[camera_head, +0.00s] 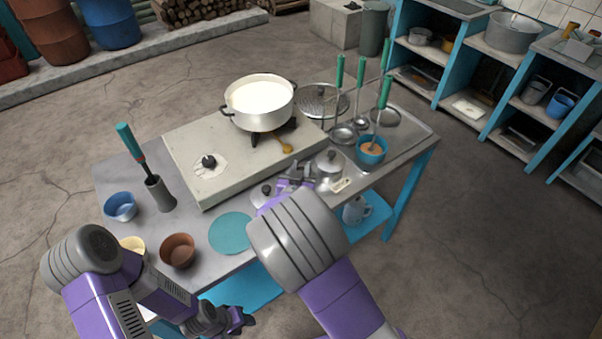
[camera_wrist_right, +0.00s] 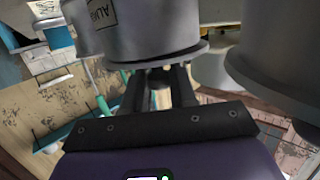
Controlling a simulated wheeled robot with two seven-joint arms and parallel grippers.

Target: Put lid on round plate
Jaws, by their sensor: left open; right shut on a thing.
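The round plate (camera_head: 231,234) is a flat teal disc lying bare near the table's front edge. My right gripper (camera_head: 297,172) is above the table, right of and beyond the plate, partly hidden by my own arm. In the right wrist view, its fingers (camera_wrist_right: 160,85) are shut on the small knob of a grey metal lid (camera_wrist_right: 160,62). The lid appears against a grey metal canister (camera_wrist_right: 158,28); I cannot tell whether they touch. My left gripper (camera_head: 238,321) is open and empty, low in front of the table.
A lidded metal pot (camera_head: 328,160) stands just right of my right gripper. A white pot of milk (camera_head: 258,98) sits on the stove (camera_head: 195,140). Brown bowl (camera_head: 179,249), cream bowl (camera_head: 133,244) and blue bowl (camera_head: 120,207) stand left of the plate.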

